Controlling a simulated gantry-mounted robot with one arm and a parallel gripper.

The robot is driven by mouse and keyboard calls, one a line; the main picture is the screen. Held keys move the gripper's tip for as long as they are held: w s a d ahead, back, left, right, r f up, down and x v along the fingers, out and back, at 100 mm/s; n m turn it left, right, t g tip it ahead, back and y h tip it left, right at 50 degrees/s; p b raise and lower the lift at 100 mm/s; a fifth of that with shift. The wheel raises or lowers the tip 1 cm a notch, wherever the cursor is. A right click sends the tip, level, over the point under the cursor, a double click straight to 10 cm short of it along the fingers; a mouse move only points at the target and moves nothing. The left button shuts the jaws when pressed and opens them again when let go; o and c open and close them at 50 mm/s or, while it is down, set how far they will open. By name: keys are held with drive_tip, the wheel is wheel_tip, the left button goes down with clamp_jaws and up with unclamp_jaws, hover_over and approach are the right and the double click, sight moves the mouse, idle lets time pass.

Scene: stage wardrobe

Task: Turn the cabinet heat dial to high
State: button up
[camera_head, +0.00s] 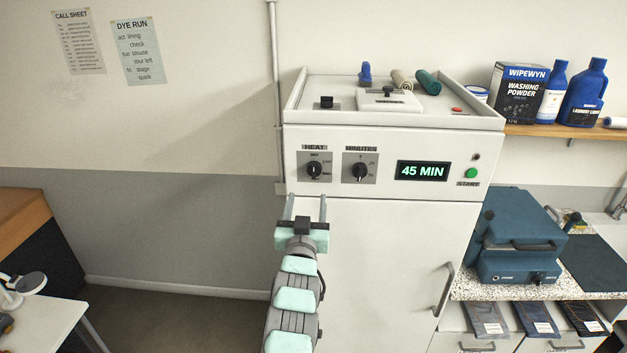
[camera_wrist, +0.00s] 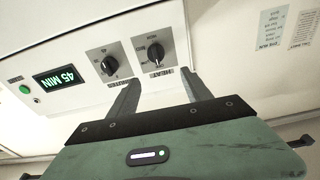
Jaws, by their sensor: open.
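The heat dial (camera_head: 314,169) is a black knob on a grey plate marked HEAT, at the left of the white cabinet's (camera_head: 390,240) front panel. It also shows in the wrist view (camera_wrist: 155,53), upside down.
A similar minutes dial (camera_head: 360,169) sits just right of the heat dial. Further right are a display (camera_head: 422,171) reading 45 MIN and a green start button (camera_head: 471,173). A cabinet door handle (camera_head: 443,290) sticks out lower right. Open floor (camera_head: 170,315) lies to the left.

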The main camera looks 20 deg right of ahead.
sight(314, 172)
drive_tip(key=shift+g+y, duration=0.4)
drive_tip(key=shift+g, duration=0.2)
drive_tip(key=x, duration=0.3)
drive_tip(key=p+x, duration=0.1)
drive_tip(key=x, duration=0.3)
drive_tip(key=r+x, duration=0.1)
drive_tip(key=x, duration=0.2)
drive_tip(key=shift+w+d+p, duration=0.15)
drive_tip(key=shift+d+p, duration=0.15)
drive_tip(key=shift+d, duration=0.05)
drive_tip(key=shift+x, duration=0.75)
drive_tip(key=shift+d+f, duration=0.1)
clamp_jaws()
